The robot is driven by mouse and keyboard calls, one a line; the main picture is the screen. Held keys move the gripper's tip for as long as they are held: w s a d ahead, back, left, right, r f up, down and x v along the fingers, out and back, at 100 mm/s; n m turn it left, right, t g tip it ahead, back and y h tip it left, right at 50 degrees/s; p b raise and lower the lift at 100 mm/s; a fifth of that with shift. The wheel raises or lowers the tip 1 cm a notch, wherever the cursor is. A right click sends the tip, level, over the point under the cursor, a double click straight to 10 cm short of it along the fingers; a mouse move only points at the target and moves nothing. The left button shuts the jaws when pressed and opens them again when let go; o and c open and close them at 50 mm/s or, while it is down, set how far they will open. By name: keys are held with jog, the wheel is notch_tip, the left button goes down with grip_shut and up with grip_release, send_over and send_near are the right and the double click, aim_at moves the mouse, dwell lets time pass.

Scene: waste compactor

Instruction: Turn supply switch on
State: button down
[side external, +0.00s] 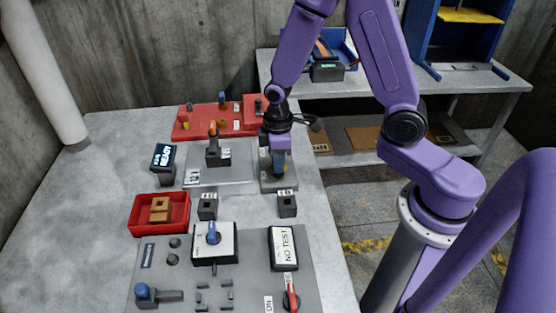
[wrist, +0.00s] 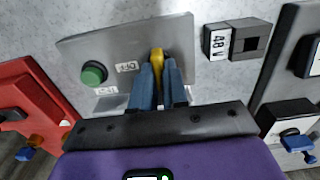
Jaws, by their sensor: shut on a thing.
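In the wrist view a yellow handle (wrist: 157,54) stands on a small grey panel (wrist: 190,40). I take it for the supply switch, though no label readable here names it. My gripper (wrist: 158,75) has its blue fingers on either side of the handle, shut on it. A green button (wrist: 93,73) is on the same panel, left of the handle. In the side external view my gripper (side external: 279,166) points down at the panel (side external: 265,184) near the table's right edge. The fingers hide the handle there.
A red panel (side external: 192,124) lies behind. A clear-looking plate with a lever (side external: 213,148) is to the left. Two small dark blocks (side external: 287,204) (side external: 208,205) stand in front. The table's left side is bare.

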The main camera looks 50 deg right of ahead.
jog(key=shift+w, duration=0.1)
jog(key=c, duration=1.1)
grip_release()
jog(key=shift+c, duration=0.2)
notch_tip(320, 180, up, 18)
jog(key=shift+f, duration=0.25)
jog(key=s+f+n, duration=0.1)
jog(key=s+f, duration=0.1)
jog(key=s, duration=0.8)
jog(key=s+f+n, duration=0.1)
jog(key=s+n, duration=0.1)
jog(key=s, duration=0.9)
jog(key=shift+a+f, duration=0.25)
jog(key=shift+f, duration=0.1)
